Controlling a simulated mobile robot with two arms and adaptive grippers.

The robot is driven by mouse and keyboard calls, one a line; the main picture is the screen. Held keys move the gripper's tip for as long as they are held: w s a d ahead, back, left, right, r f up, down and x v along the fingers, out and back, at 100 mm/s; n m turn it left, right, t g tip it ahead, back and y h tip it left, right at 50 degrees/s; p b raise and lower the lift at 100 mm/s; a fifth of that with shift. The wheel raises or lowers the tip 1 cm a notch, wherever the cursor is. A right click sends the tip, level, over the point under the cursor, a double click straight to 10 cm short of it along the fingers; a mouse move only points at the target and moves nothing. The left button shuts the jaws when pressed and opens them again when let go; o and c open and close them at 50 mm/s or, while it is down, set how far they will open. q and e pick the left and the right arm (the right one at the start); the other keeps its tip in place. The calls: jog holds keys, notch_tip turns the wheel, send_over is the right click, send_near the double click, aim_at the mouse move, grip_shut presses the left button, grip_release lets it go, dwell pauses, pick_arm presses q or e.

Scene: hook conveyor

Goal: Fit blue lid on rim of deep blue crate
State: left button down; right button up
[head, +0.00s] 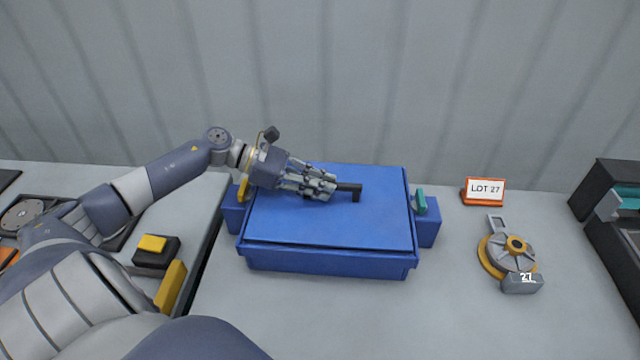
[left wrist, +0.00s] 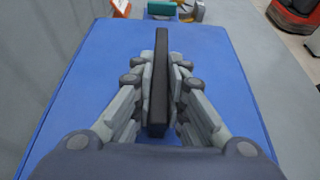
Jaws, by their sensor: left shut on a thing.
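The blue lid (head: 325,230) lies over the top of the deep blue crate (head: 325,262) in the head view. A narrow dark line shows between lid and crate along the front; I cannot tell whether the lid is fully seated. My left gripper (head: 325,187) is shut on the lid's black handle (head: 350,190). In the left wrist view the black handle (left wrist: 161,80) stands between the fingers of the left gripper (left wrist: 161,88), with the blue lid (left wrist: 90,70) spread below. A yellow latch (head: 243,188) and a teal latch (head: 420,201) sit at the crate's sides. My right gripper is not in view.
A "LOT 27" sign (head: 484,191) and a grey-and-orange round part (head: 511,250) tagged 27 are right of the crate. A black machine (head: 610,200) stands at far right. A black-and-yellow block (head: 155,250) lies left. The table front right of the crate is clear.

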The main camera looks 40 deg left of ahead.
pick_arm(q)
jog(key=c, duration=1.5)
grip_release()
jog(key=shift+c, duration=0.2)
jog(key=shift+f, duration=0.1)
jog(key=shift+s, duration=0.1)
jog(key=v, duration=1.2)
